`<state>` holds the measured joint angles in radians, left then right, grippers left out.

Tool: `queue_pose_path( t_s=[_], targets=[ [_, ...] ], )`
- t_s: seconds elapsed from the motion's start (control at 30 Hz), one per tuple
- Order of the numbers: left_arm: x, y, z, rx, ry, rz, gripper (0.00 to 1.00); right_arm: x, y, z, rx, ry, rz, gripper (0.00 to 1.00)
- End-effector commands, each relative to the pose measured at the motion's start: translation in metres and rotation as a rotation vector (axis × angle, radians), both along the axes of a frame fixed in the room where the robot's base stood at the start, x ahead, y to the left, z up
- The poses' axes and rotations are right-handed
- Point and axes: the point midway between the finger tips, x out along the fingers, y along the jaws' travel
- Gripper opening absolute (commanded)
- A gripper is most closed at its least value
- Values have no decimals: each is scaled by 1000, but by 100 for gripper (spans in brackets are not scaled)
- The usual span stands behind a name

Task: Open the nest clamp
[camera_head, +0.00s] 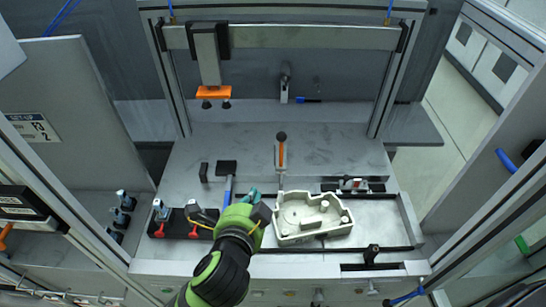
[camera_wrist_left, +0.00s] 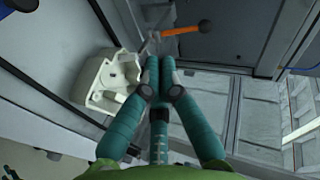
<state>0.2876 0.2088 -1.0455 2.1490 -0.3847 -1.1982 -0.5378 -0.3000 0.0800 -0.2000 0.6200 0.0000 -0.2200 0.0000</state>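The nest clamp has an orange handle with a black ball on top (camera_head: 281,152). The handle stands upright behind the pale cast housing (camera_head: 312,222), which sits in the nest. In the left wrist view the orange handle (camera_wrist_left: 183,31) lies beyond my fingertips, and the housing (camera_wrist_left: 98,82) is to their left. My left gripper (camera_head: 253,195) is left of the housing, in front and to the left of the handle. In the left wrist view its teal fingers (camera_wrist_left: 160,62) are together with nothing seen between them. They look apart from the handle. My right gripper is out of view.
A black fixture with red clips (camera_head: 185,226) lies left of my gripper. A blue-handled tool with a black head (camera_head: 227,175) stands behind it. An orange press head (camera_head: 213,92) hangs above at the left. The grey plate right of the handle (camera_head: 335,150) is clear.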

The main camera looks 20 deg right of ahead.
Motion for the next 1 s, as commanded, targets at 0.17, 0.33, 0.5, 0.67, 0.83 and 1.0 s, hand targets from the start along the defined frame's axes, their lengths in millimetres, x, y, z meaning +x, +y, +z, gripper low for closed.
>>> queue_pose_path(
  t_s=[0.17, 0.33, 0.5, 0.67, 0.83, 1.0],
  targets=[
    [1, -27, 14, 136, -168, -127, 0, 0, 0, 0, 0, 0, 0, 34],
    [8, -35, 14, 156, -192, -145, 0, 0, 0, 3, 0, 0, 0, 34],
    [29, -46, 8, 155, -188, -143, 0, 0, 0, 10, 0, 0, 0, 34],
    [52, -59, 0, 153, -188, -143, 0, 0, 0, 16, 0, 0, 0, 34],
    [76, -71, -9, 152, -187, -142, 0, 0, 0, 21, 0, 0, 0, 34],
    [96, -81, -16, 152, -185, -142, 0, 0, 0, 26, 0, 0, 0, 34]
  ],
)
